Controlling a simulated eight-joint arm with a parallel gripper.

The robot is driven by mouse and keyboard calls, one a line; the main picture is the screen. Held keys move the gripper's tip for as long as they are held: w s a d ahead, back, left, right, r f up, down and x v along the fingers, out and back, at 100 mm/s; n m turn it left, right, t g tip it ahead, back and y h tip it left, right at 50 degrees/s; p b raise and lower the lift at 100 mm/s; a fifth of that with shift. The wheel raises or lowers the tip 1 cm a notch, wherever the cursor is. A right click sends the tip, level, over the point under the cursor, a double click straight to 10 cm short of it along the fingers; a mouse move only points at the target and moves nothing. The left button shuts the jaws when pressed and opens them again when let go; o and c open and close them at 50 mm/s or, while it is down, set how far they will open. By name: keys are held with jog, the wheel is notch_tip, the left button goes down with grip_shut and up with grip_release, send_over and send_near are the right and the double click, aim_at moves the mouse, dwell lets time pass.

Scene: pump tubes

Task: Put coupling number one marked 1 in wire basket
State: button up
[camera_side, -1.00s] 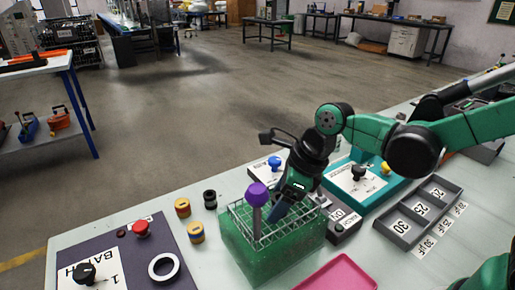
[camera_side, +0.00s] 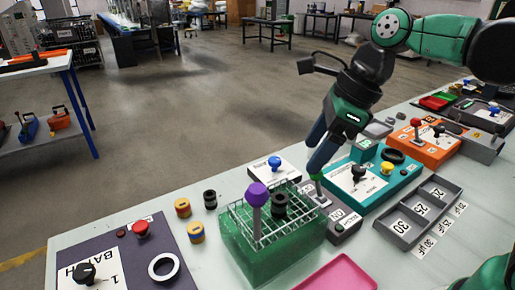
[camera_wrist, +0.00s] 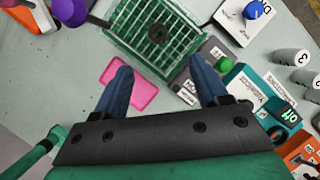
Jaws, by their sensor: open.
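The wire basket (camera_side: 272,240) is green and stands near the front of the table. A black ridged cylinder, apparently a coupling (camera_side: 280,204), sits inside it, and it also shows as a dark round shape in the wrist view (camera_wrist: 157,33). I cannot read a number on it. A similar black coupling (camera_side: 210,199) stands on the table left of the basket. My gripper (camera_side: 315,174) is raised above the basket's right rear side, apart from the black cylinder. In the wrist view my gripper's two blue fingers (camera_wrist: 160,66) are spread with nothing between them.
A purple-topped stem (camera_side: 257,195) rises at the basket's left side. Yellow-banded cylinders (camera_side: 196,232) stand further left. A pink tray (camera_side: 337,273), grey numbered bins (camera_side: 420,208) and a teal box with knobs (camera_side: 372,186) lie to the right. Numbered cylinders (camera_wrist: 293,57) show in the wrist view.

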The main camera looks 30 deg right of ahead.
jog(key=d+f+n+t+h, duration=0.1)
jog(key=d+f+n+t, duration=0.1)
jog(key=n, duration=1.1)
jog(key=s+d+f+n+t+h, duration=0.1)
jog(key=d+f+n, duration=0.3)
jog(key=n, duration=0.9)
jog(key=shift+d+t+h, duration=0.15)
jog(key=shift+t+h, duration=0.25)
jog(key=shift+h, duration=0.2)
